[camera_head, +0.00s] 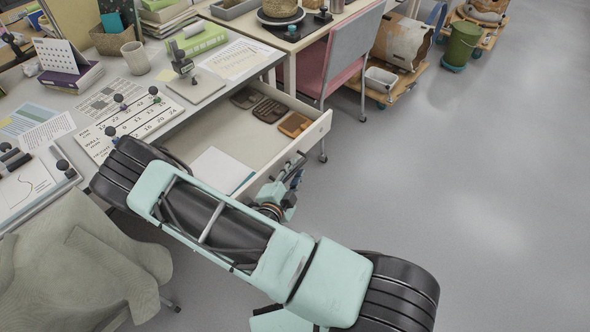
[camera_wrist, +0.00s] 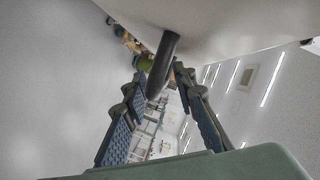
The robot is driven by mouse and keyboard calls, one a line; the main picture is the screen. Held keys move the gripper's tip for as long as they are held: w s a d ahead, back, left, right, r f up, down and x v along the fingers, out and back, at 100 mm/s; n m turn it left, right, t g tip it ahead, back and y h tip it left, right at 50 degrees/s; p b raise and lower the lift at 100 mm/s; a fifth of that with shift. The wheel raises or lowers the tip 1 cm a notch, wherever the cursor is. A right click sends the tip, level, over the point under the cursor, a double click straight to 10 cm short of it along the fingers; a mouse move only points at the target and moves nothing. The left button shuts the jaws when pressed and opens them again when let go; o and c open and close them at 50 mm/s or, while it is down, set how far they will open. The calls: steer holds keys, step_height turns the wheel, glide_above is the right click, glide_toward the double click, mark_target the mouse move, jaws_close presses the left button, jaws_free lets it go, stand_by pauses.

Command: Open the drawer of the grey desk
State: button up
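The drawer (camera_head: 236,136) of the grey desk (camera_head: 60,95) stands pulled well out in the head view, its inside showing. A white sheet, two dark trays and an orange-brown item lie in it. My gripper (camera_head: 292,178) is at the outer side of the drawer front (camera_head: 318,133), partly hidden by my arm. In the wrist view, the dark bar handle (camera_wrist: 163,62) runs between the fingers of my gripper (camera_wrist: 160,75). The fingertips lie close against it on both sides, and the pale drawer front (camera_wrist: 235,22) is beyond.
A grey-pink chair (camera_head: 345,55) stands just beyond the drawer. A draped grey-green chair (camera_head: 85,265) is at the lower left. Wheeled boards with a box (camera_head: 402,40) and a green bucket (camera_head: 461,43) are at the back. The floor on the right is clear.

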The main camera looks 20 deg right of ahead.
steer(key=shift+a, duration=0.1)
steer(key=v, duration=1.2)
steer(key=shift+r, duration=0.1)
